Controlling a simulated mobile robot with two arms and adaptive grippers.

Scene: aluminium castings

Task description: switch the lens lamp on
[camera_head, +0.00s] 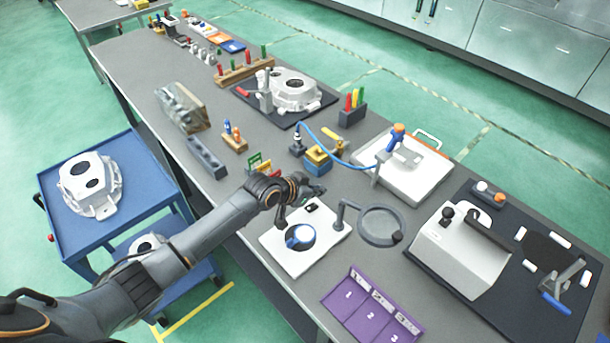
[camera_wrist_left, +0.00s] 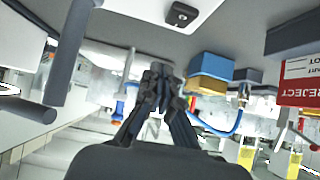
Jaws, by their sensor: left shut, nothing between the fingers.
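The lens lamp (camera_head: 381,226) is a dark grey ring with a lens on a bent arm, at the right of the white plate (camera_head: 279,260). I see no clear glow on its ring. A small black switch box (camera_head: 311,207) lies near the plate's far edge; a black box with a pale button (camera_wrist_left: 180,15) shows at the top of the left wrist view. My left gripper (camera_head: 318,190) is shut and empty, just beyond the switch box in the head view. Its closed fingers (camera_wrist_left: 160,76) show in the left wrist view, apart from the box. My right gripper is out of view.
A blue and yellow block (camera_head: 317,160) stands close beyond the gripper, with a blue hose (camera_head: 345,160) behind it. A purple numbered tray (camera_head: 370,308) lies in front. A red REJECT sign (camera_wrist_left: 300,80) shows in the wrist view.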

